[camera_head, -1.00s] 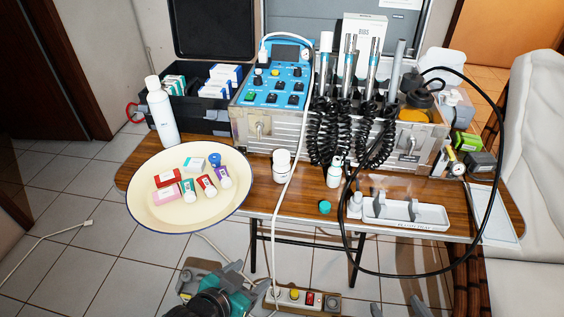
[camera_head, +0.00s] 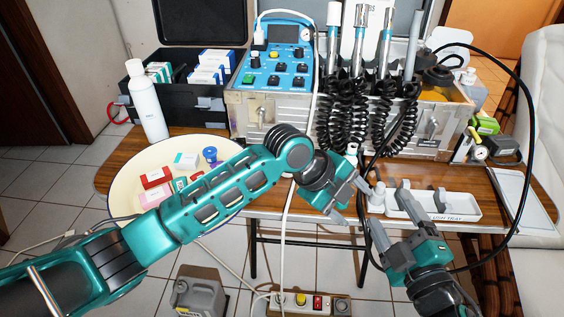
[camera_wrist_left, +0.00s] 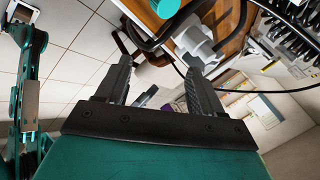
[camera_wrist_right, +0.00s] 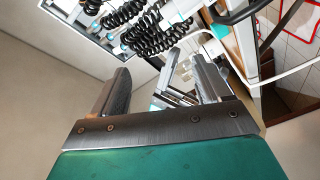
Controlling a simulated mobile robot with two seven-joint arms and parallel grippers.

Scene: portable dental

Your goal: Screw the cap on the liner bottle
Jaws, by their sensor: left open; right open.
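The liner bottle is mostly hidden behind my left gripper in the head view; a small white top (camera_head: 352,148) that seems to be its own shows above it. A round teal cap (camera_wrist_left: 165,7) shows at the top edge of the left wrist view; the left arm hides it in the head view. My left gripper (camera_head: 356,204) is open and empty over the front edge of the table. My right gripper (camera_head: 392,222) is open and empty in front of the white tray, to the right of the left one.
The white tray (camera_head: 462,210) sits at the table's right front, a small white piece (camera_head: 377,198) by its left end. A black hose (camera_head: 524,130) loops around this area. The cream basin (camera_head: 125,180) with small boxes is at left. Coiled handpiece cords (camera_head: 335,120) hang behind.

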